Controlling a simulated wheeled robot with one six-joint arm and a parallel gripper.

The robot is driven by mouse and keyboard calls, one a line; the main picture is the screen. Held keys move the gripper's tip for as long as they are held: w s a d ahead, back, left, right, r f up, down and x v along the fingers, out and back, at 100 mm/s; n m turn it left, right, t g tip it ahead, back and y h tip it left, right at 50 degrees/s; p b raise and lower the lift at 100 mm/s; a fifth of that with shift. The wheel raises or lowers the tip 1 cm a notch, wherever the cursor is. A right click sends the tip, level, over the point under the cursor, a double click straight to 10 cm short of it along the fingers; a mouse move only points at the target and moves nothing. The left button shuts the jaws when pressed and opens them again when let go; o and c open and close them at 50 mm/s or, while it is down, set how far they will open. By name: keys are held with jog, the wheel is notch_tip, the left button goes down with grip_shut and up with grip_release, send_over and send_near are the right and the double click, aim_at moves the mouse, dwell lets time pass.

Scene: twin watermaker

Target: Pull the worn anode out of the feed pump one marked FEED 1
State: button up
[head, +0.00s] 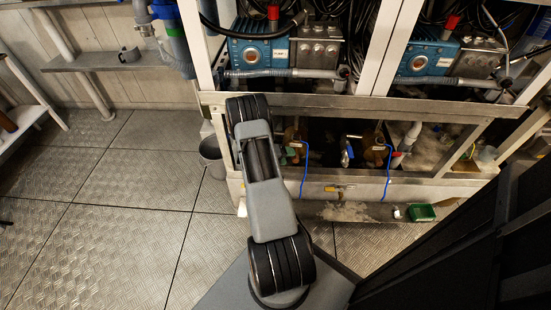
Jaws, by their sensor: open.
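In the head view, two rusty brown pump-like units sit in the low open bay of the frame. The left unit (293,133) is just right of my arm and partly hidden by it. The right unit (374,151) stands clear of the arm, beside a blue-handled valve (347,152). No FEED 1 marking can be read, so I cannot tell which is feed pump one. I cannot make out the worn anode. My arm rises from its base to a bend in front of the bay's left end; my gripper does not show.
Two blue pumps (262,52) (424,57) sit on the shelf above, with unreadable labels. A steel rail (400,107) crosses above the bay. Blue cables hang over its lower rail. The left floor is clear.

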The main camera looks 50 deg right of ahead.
jog(key=shift+b+x, duration=0.45)
jog(key=shift+x, duration=1.45)
grip_shut()
jog(key=shift+s+a+p, duration=0.25)
jog(key=shift+s+a, duration=0.3)
jog(key=shift+a, duration=0.25)
jog(key=shift+s+a+p, duration=0.2)
jog(key=shift+s+a, duration=0.35)
jog(key=shift+a, duration=0.2)
jog(key=shift+s+a+p, duration=0.25)
jog(key=shift+s+a, duration=0.25)
jog(key=shift+a, duration=0.3)
jog(key=shift+s, duration=0.1)
